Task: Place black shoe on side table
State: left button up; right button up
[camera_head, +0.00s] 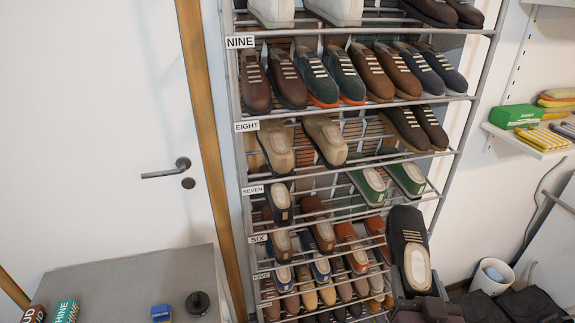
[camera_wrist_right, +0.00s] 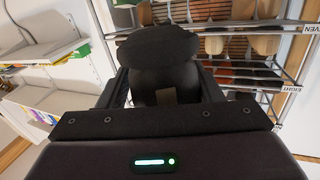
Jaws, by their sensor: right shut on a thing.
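A black shoe (camera_head: 408,228) with pale laces and a light insole is held upright, toe up, in front of the rack's lower right part. My right gripper (camera_head: 416,287) is shut on it near its heel end. In the right wrist view, the black shoe (camera_wrist_right: 160,58) fills the space between the two fingers of the gripper (camera_wrist_right: 162,88). A grey-topped table (camera_head: 110,275) stands at the lower left, apart from the shoe. My left gripper is not in view.
A tall metal shoe rack (camera_head: 468,96) with several loaded, labelled tiers stands in the middle. Small boxes (camera_head: 65,311), a blue item (camera_head: 161,312) and a black round object (camera_head: 198,302) sit on the table's front part; its back is clear. A white bin (camera_head: 492,276) stands right.

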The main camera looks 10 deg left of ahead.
aim_at(122, 300)
jog(key=j+z, duration=0.1)
jog(key=j, duration=0.4)
jog(key=j+z, duration=0.1)
jog(key=j, duration=0.35)
jog(key=k+j+z, duration=0.1)
jog(key=j, duration=0.35)
jog(key=k+j+z, duration=0.1)
jog(key=j, duration=0.4)
jog(key=j+z, duration=0.1)
jog(key=j, duration=0.35)
jog(key=k+j+z, duration=0.1)
jog(key=j, duration=0.35)
jog(key=k+j+z, duration=0.1)
jog(key=j, duration=0.35)
jog(key=k+j+z, duration=0.1)
jog(key=k+j, duration=0.15)
jog(key=j, duration=0.15)
